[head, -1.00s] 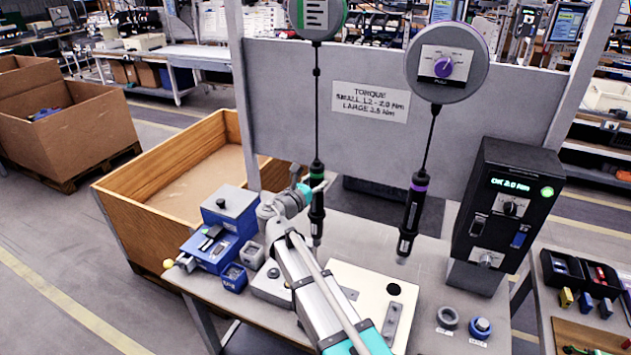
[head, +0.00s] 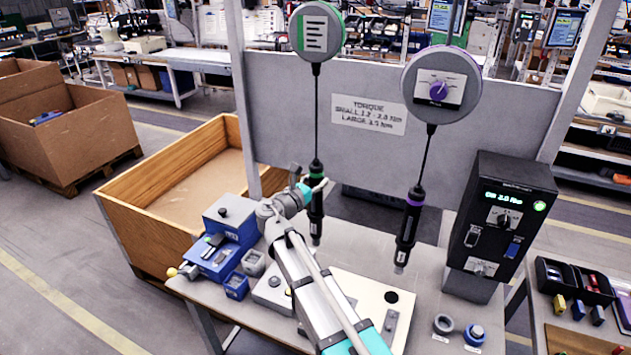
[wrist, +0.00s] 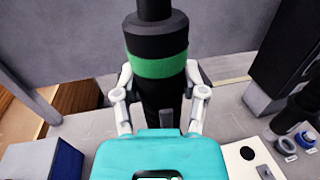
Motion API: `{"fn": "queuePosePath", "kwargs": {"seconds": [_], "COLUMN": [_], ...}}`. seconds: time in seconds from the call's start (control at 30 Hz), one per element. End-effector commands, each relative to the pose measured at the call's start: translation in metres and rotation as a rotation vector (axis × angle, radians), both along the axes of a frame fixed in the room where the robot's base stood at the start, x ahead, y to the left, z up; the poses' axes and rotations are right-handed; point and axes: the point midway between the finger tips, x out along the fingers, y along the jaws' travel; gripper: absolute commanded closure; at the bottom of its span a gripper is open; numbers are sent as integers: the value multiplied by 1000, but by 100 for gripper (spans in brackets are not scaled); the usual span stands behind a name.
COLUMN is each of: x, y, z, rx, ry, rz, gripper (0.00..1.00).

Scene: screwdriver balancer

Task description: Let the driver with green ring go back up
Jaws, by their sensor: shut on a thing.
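The driver with the green ring (head: 316,208) hangs upright on its cable from the round balancer with a green rim (head: 317,32). My gripper (head: 316,186) is shut on this driver just below the green ring. In the wrist view the green ring (wrist: 158,65) is close, and the white fingers of my gripper (wrist: 160,104) stand on both sides of the black body. The driver's lower end is above the bench and is hidden in the wrist view. The driver with the purple ring (head: 409,228) hangs to the right from the balancer with a purple dial (head: 440,88).
A black control box (head: 502,215) with a lit display stands on the right of the bench. Blue fixtures (head: 212,258) sit on the left, and a white plate (head: 370,290) lies near my arm. A wooden crate (head: 165,172) stands behind left. A grey panel (head: 270,110) rises behind the drivers.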

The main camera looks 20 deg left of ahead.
Motion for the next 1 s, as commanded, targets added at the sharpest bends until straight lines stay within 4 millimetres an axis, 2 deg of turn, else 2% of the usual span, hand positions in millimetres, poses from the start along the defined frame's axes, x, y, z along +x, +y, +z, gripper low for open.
{"fn": "queuePosePath", "kwargs": {"seconds": [0.2, 0.23, 0.43, 0.73, 0.8, 1.0], "x": [0, 0, 0, -1, -1, -1], "y": [0, 0, 1, 1, 1, 2], "z": [-1, -1, 0, 0, -1, -1], "rx": [0, 0, 0, 0, 1, 0], "ry": [1, 1, 0, 0, 2, 1], "rz": [1, 1, 1, 2, 2, 2], "gripper": [100, 42, 5, 5, 0, 0]}}
